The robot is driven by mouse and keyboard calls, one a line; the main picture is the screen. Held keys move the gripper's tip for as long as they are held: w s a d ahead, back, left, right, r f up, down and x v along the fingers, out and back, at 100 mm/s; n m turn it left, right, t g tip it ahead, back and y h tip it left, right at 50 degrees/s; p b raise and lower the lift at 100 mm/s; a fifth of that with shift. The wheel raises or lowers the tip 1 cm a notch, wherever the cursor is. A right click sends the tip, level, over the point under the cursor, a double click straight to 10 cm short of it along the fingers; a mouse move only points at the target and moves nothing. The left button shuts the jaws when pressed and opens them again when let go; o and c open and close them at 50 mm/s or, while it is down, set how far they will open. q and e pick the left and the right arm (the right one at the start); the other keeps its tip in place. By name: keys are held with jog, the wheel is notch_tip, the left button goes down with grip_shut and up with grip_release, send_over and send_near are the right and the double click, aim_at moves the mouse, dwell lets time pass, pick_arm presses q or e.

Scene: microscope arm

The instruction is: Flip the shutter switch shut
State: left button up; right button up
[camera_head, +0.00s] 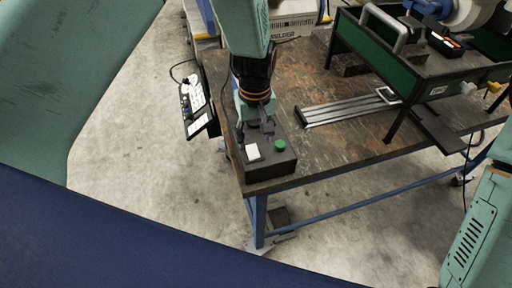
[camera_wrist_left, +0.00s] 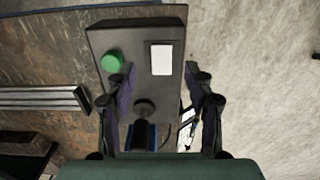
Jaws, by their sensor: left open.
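A dark control box (camera_head: 272,172) lies at the near left corner of the workbench. It carries a green button (camera_head: 280,145) and a white label (camera_head: 252,152). In the left wrist view the box (camera_wrist_left: 104,38) shows the green button (camera_wrist_left: 112,61), the white label (camera_wrist_left: 161,59) and a round black knob, seemingly the switch (camera_wrist_left: 145,107). My left gripper (camera_head: 255,130) is above the box, pointing down. In the left wrist view its open fingers (camera_wrist_left: 162,88) stand either side of the knob, with nothing held. I cannot tell whether they touch it or how the switch is set.
The worn workbench (camera_head: 325,155) holds a metal rail (camera_head: 345,108) and a green-sided frame (camera_head: 425,75) to the right. A panel with white buttons (camera_head: 196,98) hangs off the bench's left side. Bare floor (camera_head: 150,160) lies to the left.

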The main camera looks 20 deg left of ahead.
aim_at(255, 157)
pick_arm(q)
jog(key=f, duration=0.5)
jog(key=shift+s+f, duration=0.3)
jog(key=shift+s, duration=0.05)
jog(key=shift+w+f, duration=0.2)
jog(key=shift+f, duration=0.15)
jog(key=shift+s+r, duration=0.1)
jog(key=shift+s, duration=0.05)
jog(key=c, duration=0.4)
grip_shut()
